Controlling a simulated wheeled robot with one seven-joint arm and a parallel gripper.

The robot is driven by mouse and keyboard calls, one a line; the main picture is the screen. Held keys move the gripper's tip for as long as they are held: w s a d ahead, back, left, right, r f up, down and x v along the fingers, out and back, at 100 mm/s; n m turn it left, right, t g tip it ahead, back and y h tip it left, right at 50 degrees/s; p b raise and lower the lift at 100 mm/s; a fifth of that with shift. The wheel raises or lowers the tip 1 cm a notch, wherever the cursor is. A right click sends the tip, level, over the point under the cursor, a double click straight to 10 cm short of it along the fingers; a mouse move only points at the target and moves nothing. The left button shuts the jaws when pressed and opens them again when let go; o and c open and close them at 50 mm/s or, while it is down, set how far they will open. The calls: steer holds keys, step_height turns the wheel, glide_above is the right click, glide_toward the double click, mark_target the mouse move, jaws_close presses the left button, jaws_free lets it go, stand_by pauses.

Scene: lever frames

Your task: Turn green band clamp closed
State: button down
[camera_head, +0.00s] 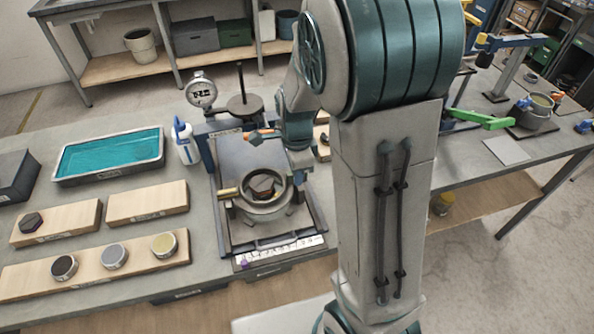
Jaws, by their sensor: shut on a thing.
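A long green lever (484,119) lies nearly level at the right, close to a grey pot (534,112) with blue parts. I cannot tell whether it belongs to the green band clamp. My gripper (301,172) is low at the right side of a round metal vessel (263,207) on the central dark plate. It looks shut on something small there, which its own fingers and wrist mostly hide. A brass-coloured handle (228,191) sticks out from the vessel's left side. A dark piece lies inside the vessel.
A dial gauge (202,92) and a dark post stand behind the plate. My arm hides the bench right of the vessel.

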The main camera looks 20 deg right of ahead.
steer(key=c, duration=1.7)
jaws_free()
steer(key=shift+r, duration=0.15)
step_height(320, 180, up, 14)
steer(key=shift+f, duration=0.15)
steer(key=s+n+t, duration=0.1)
steer(key=s+n, duration=0.4)
steer(key=n, duration=0.1)
steer(key=s+f+n+t, duration=0.1)
steer(key=s+n, duration=0.3)
steer(key=n, duration=0.2)
steer(key=s+n+t, duration=0.1)
steer(key=s+n, duration=0.4)
steer(key=n, duration=0.1)
steer(key=shift+s+d+f, duration=0.2)
steer(key=shift+s, duration=0.15)
